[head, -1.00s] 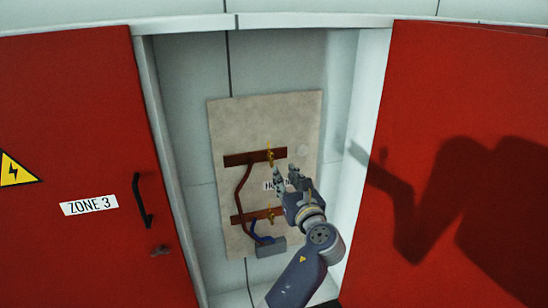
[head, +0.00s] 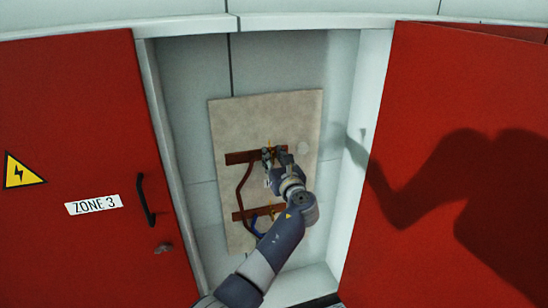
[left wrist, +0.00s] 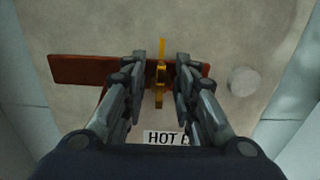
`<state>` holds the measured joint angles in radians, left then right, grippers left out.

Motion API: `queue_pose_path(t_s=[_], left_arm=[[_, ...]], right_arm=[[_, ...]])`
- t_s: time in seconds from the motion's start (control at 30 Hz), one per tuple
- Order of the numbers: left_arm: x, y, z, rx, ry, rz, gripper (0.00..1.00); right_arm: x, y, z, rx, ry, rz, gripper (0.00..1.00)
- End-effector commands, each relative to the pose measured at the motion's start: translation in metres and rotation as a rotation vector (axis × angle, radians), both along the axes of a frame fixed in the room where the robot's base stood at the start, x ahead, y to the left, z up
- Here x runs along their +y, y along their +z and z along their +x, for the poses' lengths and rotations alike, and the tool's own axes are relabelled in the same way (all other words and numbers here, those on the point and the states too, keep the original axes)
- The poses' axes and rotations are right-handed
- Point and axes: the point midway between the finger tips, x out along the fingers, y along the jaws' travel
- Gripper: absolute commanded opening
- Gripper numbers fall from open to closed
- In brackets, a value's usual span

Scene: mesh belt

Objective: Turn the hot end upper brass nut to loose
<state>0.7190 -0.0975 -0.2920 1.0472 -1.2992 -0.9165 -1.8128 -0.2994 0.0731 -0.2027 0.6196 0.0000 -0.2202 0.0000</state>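The upper brass nut (left wrist: 160,75) sits on the upper red-brown bar (left wrist: 85,70), with brass parts above and below it. My left gripper (left wrist: 159,62) is open, with one finger on each side of the nut. I see a gap on both sides; whether a finger touches it is hard to tell. In the head view my left gripper (head: 275,152) is at the right part of the upper bar (head: 238,158) and mostly hides the nut. The "HOT" label (left wrist: 166,138) is partly covered below. My right gripper is not in view.
The beige board (head: 235,120) is inside a white cabinet recess between two red doors (head: 70,150) (head: 450,110). A lower bar (head: 240,215) with a brass piece, a brown cable (head: 243,188) and a blue cable lie below, partly behind my arm. A round pale disc (left wrist: 243,81) is right of the nut.

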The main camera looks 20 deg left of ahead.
Motion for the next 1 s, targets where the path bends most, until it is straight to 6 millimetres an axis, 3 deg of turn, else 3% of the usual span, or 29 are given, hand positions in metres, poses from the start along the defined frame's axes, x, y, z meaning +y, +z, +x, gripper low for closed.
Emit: queue_pose_path(t_s=[0.1,0.23,0.67,1.0], left_arm=[[0.0,0.0,0.0,0.0,0.0,0.0,0.27],[0.0,0.0,0.0,-0.001,0.0,0.001,0.0],[0.0,-0.001,-0.001,-0.027,-0.001,-0.038,0.0],[0.003,-0.004,-0.002,-0.159,-0.001,-0.232,0.0]], right_arm=[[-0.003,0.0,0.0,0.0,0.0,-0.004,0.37],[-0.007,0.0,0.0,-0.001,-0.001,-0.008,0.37],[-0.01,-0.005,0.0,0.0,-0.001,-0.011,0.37],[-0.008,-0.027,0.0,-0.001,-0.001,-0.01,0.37]])
